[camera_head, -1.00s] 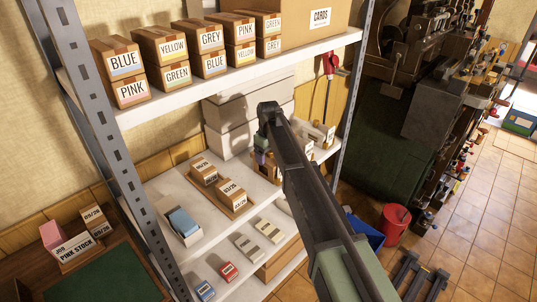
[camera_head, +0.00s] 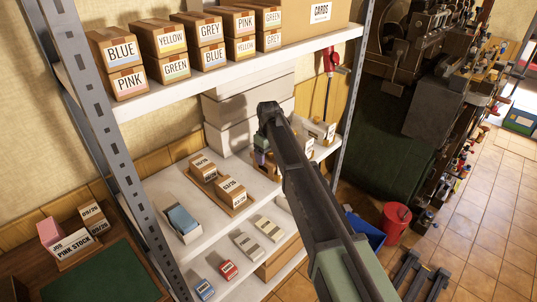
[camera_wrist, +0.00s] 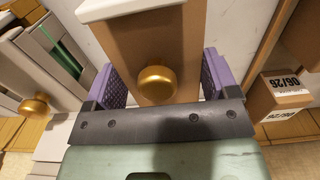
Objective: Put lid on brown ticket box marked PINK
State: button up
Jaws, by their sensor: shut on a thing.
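My gripper (camera_wrist: 160,82) has purple finger pads on both sides of a brown piece (camera_wrist: 143,45) with a round gold knob (camera_wrist: 155,80) and is shut on it. Whether this piece is the lid I cannot tell. In the head view my gripper (camera_head: 264,160) is over the middle shelf, mostly behind my arm. A brown box marked PINK (camera_head: 130,82) is at the lower left of the top-shelf stack, under a BLUE box. Another box marked PINK (camera_head: 245,27) is at the top of the stack further right.
Neighbouring boxes marked YELLOW, GREY and GREEN (camera_head: 176,69) fill the top shelf. Dated brown boxes (camera_head: 232,191) and a blue-topped tray (camera_head: 182,222) stand on the middle shelf. A grey post (camera_head: 115,140) rises at the shelf's left front. A PINK STOCK tray (camera_head: 75,258) is at lower left.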

jog(key=o, duration=0.8)
jog(key=shift+r, duration=0.1)
notch_tip(320, 180, up, 11)
jog(key=p, duration=1.1)
jog(key=shift+f, duration=0.2)
